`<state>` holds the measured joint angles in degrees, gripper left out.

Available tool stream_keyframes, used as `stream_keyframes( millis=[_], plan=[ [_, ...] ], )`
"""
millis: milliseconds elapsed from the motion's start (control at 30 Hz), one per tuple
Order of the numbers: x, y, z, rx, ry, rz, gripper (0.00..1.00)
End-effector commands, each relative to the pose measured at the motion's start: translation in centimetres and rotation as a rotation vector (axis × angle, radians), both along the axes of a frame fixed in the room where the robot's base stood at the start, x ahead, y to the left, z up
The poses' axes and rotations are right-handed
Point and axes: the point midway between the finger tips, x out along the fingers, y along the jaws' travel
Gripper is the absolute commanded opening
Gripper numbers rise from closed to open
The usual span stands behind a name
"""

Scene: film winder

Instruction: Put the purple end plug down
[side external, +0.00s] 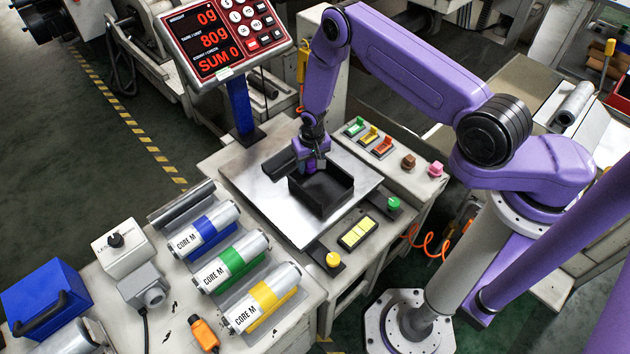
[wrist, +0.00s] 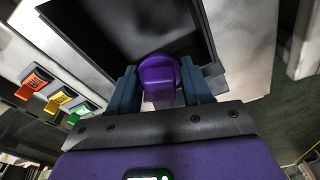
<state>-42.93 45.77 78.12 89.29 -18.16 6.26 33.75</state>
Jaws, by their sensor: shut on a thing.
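The purple end plug (wrist: 160,78) shows in the wrist view between the two blue-grey fingers of my gripper (wrist: 162,88), which is shut on it. A black open tray (side external: 322,190) sits on the metal scale plate (side external: 258,205). In the side view my gripper (side external: 316,166) is at the tray's back edge. The plug is hard to make out there. In the wrist view the tray (wrist: 135,22) lies just beyond the plug. I cannot tell whether the plug touches the tray or the plate.
Green, yellow and orange clips (side external: 369,136), a brown plug (side external: 408,161) and a pink plug (side external: 436,169) stand right of the plate. Film rolls marked CORE M (side external: 232,270) lie front left. The plate's front is clear.

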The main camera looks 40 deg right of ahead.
Motion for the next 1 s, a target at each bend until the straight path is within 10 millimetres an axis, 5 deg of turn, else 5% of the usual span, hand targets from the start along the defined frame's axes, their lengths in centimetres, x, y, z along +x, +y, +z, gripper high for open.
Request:
stream_keyframes(
  millis=[533, 1000],
  plan=[
    [0.0, 0.0, -5.5, 0.000, 0.001, 0.000, 0.21],
    [0.0, 0.0, -6.2, 0.000, 0.000, 0.000, 0.21]
  ],
)
